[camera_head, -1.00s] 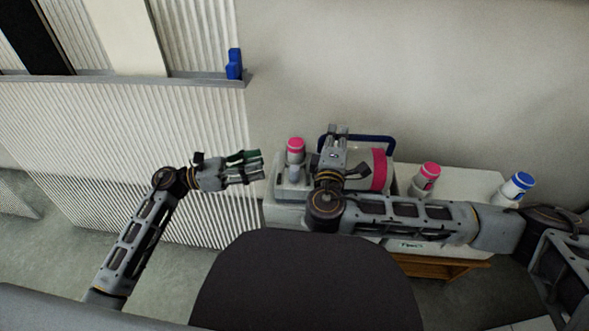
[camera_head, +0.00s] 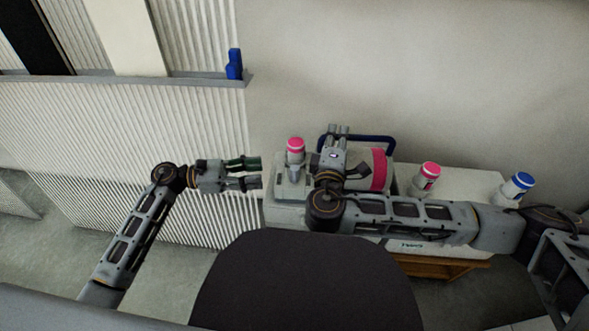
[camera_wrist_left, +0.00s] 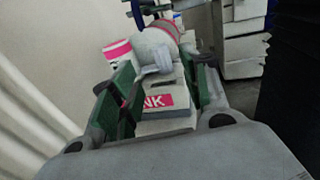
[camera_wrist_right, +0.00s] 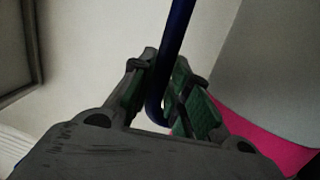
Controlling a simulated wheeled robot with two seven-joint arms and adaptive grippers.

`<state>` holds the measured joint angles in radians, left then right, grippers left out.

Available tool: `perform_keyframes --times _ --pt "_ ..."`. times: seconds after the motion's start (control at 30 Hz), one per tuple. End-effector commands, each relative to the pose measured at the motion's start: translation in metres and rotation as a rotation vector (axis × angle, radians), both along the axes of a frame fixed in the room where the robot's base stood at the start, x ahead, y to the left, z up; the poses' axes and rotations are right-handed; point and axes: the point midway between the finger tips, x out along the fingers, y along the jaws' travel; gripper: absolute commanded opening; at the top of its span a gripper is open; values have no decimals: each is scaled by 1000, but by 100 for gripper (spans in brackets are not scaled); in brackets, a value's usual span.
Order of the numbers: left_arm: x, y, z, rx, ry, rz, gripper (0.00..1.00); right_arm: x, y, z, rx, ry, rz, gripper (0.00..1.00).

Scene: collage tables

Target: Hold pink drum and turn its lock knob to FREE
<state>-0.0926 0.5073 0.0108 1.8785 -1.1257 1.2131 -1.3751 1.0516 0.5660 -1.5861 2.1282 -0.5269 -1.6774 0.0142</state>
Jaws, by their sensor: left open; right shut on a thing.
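The drum (camera_head: 380,169) is a pale cylinder with a pink band, lying on a white unit; my right arm covers part of it. Its dark blue handle (camera_head: 389,143) stands behind it. My right gripper (camera_head: 338,129) is shut on this handle; the right wrist view shows the blue bar (camera_wrist_right: 177,40) between its fingers. My left gripper (camera_head: 260,172) is open and empty, left of the drum. In the left wrist view, a grey lever-shaped knob (camera_wrist_left: 150,74) on a block with a pink label (camera_wrist_left: 158,102) shows between its spread fingers. The knob's setting is not readable.
A pink-capped bottle (camera_head: 295,150) stands left of the drum. Another pink-capped bottle (camera_head: 428,175) and a blue-capped bottle (camera_head: 517,186) stand to the right. A corrugated panel (camera_head: 120,150) is behind my left arm. A dark chair-like shape (camera_head: 305,285) fills the front.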

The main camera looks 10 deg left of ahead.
Motion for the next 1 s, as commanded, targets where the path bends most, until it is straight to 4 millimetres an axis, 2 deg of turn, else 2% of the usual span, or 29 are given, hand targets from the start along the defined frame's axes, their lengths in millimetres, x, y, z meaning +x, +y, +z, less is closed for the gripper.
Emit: perform_keyframes --times 0.27,0.8,1.0 --pt "6 -27 1 -3 -2 0 46 0 1 0 7 -1 3 0" --pt "22 -94 1 -3 0 0 46 -1 1 0 6 0 3 0" --pt "25 -108 0 -1 1 2 46 -1 1 0 6 0 3 0"
